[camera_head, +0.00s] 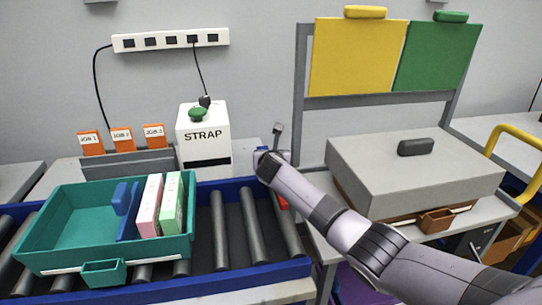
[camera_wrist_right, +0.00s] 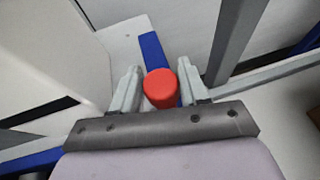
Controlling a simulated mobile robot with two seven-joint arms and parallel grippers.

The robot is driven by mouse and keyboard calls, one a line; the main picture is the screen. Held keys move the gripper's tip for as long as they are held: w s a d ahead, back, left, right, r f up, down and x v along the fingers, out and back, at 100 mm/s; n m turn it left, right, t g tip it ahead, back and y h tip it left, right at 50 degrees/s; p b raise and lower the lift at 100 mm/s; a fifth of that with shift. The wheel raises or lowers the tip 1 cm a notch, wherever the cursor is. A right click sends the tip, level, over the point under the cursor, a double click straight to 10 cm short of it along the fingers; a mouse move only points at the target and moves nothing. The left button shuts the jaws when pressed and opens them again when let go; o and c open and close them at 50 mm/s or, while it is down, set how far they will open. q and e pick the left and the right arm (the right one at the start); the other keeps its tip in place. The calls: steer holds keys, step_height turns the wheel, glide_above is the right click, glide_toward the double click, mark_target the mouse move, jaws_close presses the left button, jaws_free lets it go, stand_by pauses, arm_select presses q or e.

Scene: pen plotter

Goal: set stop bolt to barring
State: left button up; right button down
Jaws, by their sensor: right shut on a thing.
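My right gripper (camera_wrist_right: 160,82) has its two light grey fingers on either side of a red round knob (camera_wrist_right: 160,88), which I take for the stop bolt, and is shut on it. A blue rail runs behind the knob in the wrist view. In the head view my right arm reaches in from the lower right to the right end of the roller conveyor (camera_head: 228,228); its fingers are hidden there. A small red part (camera_head: 283,202) shows beside the arm; I cannot tell if it is the same knob. The bolt's shaft and setting are hidden. My left gripper is out of view.
A teal tray (camera_head: 70,215) with blue, pink and green items sits on the conveyor's left. A white STRAP box (camera_head: 203,140) stands behind. A grey lidded case (camera_head: 400,175) and a frame with yellow (camera_head: 355,60) and green (camera_head: 440,55) panels stand to the right.

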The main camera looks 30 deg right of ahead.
steer(key=c, duration=0.8)
jaws_free()
steer(key=shift+s+f, duration=0.15)
steer(key=shift+f, duration=0.2)
steer(key=shift+o, duration=0.7)
steer(key=shift+s+r, duration=0.1)
steer(key=shift+r, duration=0.15)
steer(key=shift+r, duration=0.1)
steer(key=shift+s+a+r+p, duration=0.2)
steer(key=shift+s+a+p, duration=0.05)
steer(key=shift+s+p, duration=0.15)
steer(key=p+v, duration=0.1)
steer(key=v, duration=0.2)
steer(key=shift+s+a+r, duration=0.1)
steer(key=shift+s, duration=0.15)
steer(key=shift+v, duration=1.25)
